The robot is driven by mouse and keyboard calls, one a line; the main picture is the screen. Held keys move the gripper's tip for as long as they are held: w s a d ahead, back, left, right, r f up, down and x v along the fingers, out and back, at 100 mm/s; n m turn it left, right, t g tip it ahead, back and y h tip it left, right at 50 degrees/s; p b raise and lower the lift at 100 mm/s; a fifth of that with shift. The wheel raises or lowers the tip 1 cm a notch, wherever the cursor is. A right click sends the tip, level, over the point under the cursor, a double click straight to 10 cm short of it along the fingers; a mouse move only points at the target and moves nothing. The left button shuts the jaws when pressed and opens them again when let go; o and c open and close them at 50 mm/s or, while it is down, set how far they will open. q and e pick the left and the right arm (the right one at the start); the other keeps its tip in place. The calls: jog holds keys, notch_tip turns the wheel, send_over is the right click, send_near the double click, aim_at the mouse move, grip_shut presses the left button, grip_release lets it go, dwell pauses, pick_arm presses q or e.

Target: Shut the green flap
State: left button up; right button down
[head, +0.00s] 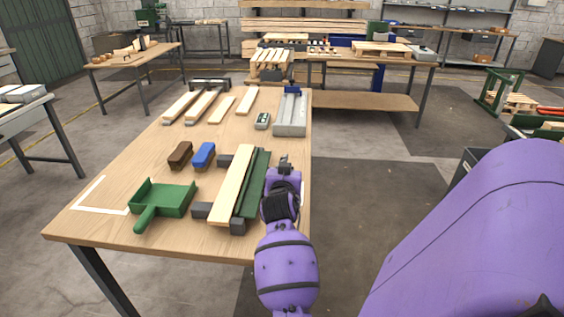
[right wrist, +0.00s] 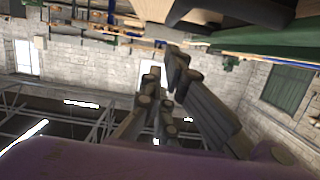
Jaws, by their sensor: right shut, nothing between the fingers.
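The long green flap (head: 258,178) lies along the right side of a pale wooden plank (head: 231,187) on the near part of the workbench. Its exact tilt is hard to tell. Dark grey blocks sit at the ends of this assembly. My right gripper (head: 284,160) is just right of the flap's far half, near the bench's right edge. Its fingers are shut and empty, and they also show in the right wrist view (right wrist: 165,75). I cannot tell whether they touch the flap. A green surface (right wrist: 285,50) at the top right of the wrist view may be the flap. My left gripper is out of view.
A green dustpan (head: 162,199) lies left of the plank. A brown block (head: 180,155) and a blue brush-like block (head: 204,154) lie beyond it. Wooden strips and a grey device (head: 291,115) are at the bench's far end.

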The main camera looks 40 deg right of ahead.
jog(key=shift+s+d+f+m, duration=0.2)
jog(key=shift+f+m, duration=0.2)
jog(key=shift+f, duration=0.25)
jog(key=shift+s+d+f+m, duration=0.15)
jog(key=shift+f+m, duration=0.25)
jog(key=shift+f, duration=0.2)
jog(key=shift+t, duration=0.3)
